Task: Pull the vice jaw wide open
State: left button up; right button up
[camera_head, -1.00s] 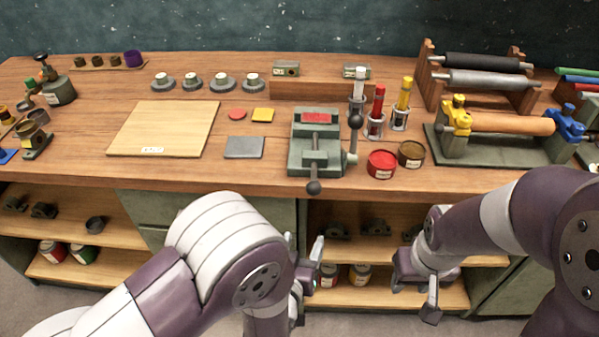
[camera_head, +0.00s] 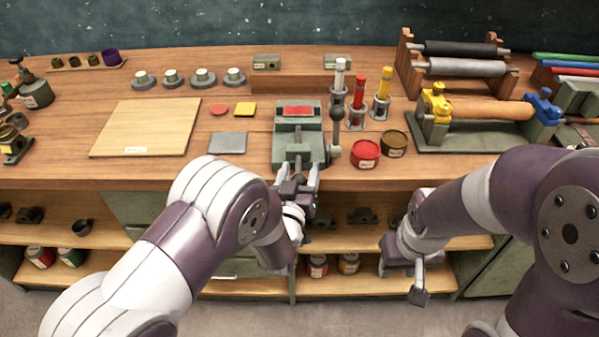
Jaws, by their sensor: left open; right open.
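The green-grey vice (camera_head: 299,135) stands at the front edge of the bench, with a red block or pad on top near its back. A dark upright lever with ball ends (camera_head: 337,130) is at its right side. My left gripper (camera_head: 299,178) is open at the front of the vice, its fingers pointing towards it around where the front handle was seen. The gripper hides that handle, and I cannot tell whether it touches it. My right gripper (camera_head: 418,280) is low in front of the shelves, away from the vice, and empty.
A red tin (camera_head: 365,153) and a brown tin (camera_head: 395,143) stand right of the vice, with upright coloured tubes behind. A grey plate (camera_head: 227,143) and a wooden board (camera_head: 146,127) lie to the left. A roller stand (camera_head: 470,138) is at the right.

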pick_arm(q)
grip_shut()
jog(key=s, duration=0.6)
jog(key=shift+s, duration=0.15)
grip_release()
